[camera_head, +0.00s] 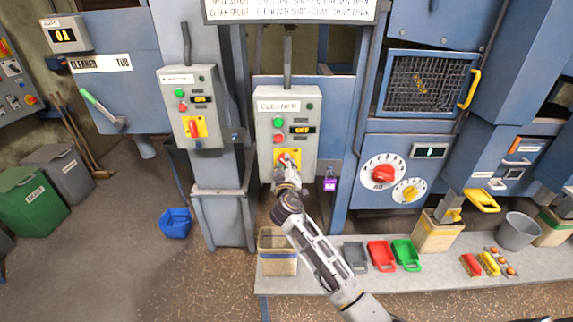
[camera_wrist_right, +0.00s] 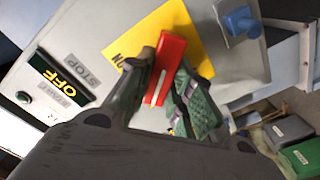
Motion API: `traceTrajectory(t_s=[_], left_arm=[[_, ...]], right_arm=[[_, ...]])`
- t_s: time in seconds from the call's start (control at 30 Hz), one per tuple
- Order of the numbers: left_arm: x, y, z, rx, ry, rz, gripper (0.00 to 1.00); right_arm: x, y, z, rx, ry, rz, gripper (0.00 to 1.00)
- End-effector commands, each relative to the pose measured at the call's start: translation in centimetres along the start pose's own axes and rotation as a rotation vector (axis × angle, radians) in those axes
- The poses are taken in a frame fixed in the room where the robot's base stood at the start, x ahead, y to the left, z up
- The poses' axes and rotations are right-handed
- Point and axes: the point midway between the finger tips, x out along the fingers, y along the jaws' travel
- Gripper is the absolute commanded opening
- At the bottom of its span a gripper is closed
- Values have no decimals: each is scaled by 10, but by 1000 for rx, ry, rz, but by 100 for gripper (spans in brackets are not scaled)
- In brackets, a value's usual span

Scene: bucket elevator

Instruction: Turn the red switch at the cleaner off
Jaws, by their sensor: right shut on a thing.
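The cleaner box (camera_head: 286,128) is a grey control box labelled CLEANER, with a green button, a red button and a small display that seems to read OFF. The red switch (camera_wrist_right: 165,68) sits on a yellow plate (camera_wrist_right: 180,35) low on this box. The display (camera_wrist_right: 60,75) there reads OFF. My left gripper is not in view.
A similar grey box (camera_head: 190,105) with its own red switch hangs to the left. A purple padlock (camera_head: 330,184) hangs right of the cleaner box. A bench (camera_head: 330,282) below carries a tan bin (camera_head: 277,262) and coloured scoops. A blue bin (camera_head: 175,223) stands on the floor.

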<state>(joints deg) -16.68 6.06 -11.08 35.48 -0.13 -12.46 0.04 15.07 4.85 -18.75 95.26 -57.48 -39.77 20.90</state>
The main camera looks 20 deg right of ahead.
Motion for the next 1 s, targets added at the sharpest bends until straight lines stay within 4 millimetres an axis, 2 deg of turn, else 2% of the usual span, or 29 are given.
traceTrajectory(t_s=[0.37, 0.73, 1.0], left_arm=[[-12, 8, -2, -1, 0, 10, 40], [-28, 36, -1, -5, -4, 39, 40], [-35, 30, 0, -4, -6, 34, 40]], right_arm=[[0, -2, 0, -341, 0, -2, 0], [0, -4, 1, -675, 1, -2, 0], [0, -6, 2, -827, 1, -3, 0]])
